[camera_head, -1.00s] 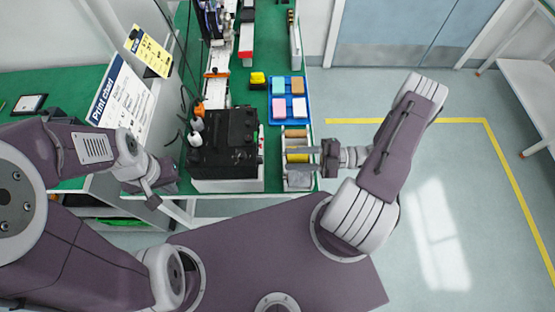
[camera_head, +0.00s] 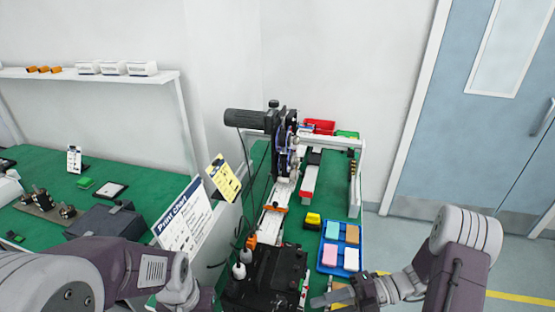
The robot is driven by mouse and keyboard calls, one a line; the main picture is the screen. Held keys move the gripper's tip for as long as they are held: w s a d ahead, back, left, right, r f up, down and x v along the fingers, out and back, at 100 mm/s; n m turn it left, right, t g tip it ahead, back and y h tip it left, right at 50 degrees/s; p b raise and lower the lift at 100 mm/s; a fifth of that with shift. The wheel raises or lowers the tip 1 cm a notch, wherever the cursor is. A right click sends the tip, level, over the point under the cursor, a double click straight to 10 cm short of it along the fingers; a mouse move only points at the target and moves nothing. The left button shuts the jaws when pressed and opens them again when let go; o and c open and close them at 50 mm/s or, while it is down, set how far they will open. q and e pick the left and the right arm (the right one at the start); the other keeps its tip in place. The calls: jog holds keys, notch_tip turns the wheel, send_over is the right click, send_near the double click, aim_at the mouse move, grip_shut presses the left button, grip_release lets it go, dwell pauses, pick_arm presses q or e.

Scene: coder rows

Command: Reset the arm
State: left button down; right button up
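My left arm comes in low on the left of the head view. Its gripper (camera_head: 203,300) is at the bottom edge, left of the black machine, and its fingers cannot be made out. My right arm comes in from the lower right. Its gripper (camera_head: 322,300) points left at the bottom edge, just right of the black machine (camera_head: 268,275) and below the blue tray. The frame edge cuts off the area below it, and whether it holds anything cannot be told.
A blue tray (camera_head: 340,270) holds several coloured blocks, with a yellow-and-black item (camera_head: 313,221) beside it. A coder with rails (camera_head: 283,185) stands behind on the green bench. A print chart (camera_head: 184,220) and a yellow sign (camera_head: 223,179) stand left. Floor is open at right.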

jog(key=s+a+r+n+g+h, duration=0.25)
jog(key=s+n+h, duration=0.6)
jog(key=n, duration=0.85)
jog(key=w+d+f+n+t+h, duration=0.1)
jog(key=w+d+n+t+h, duration=0.2)
jog(key=n, duration=0.8)
jog(key=w+d+f+n+t+h, duration=0.1)
jog(key=w+d+n+t+h, duration=0.2)
jog(key=n, duration=0.8)
jog(key=shift+w+d+f, duration=0.25)
jog(key=shift+w+d, duration=0.05)
jog(key=shift+d, duration=0.65)
jog(key=shift+h, duration=0.25)
jog(key=shift+w, duration=0.1)
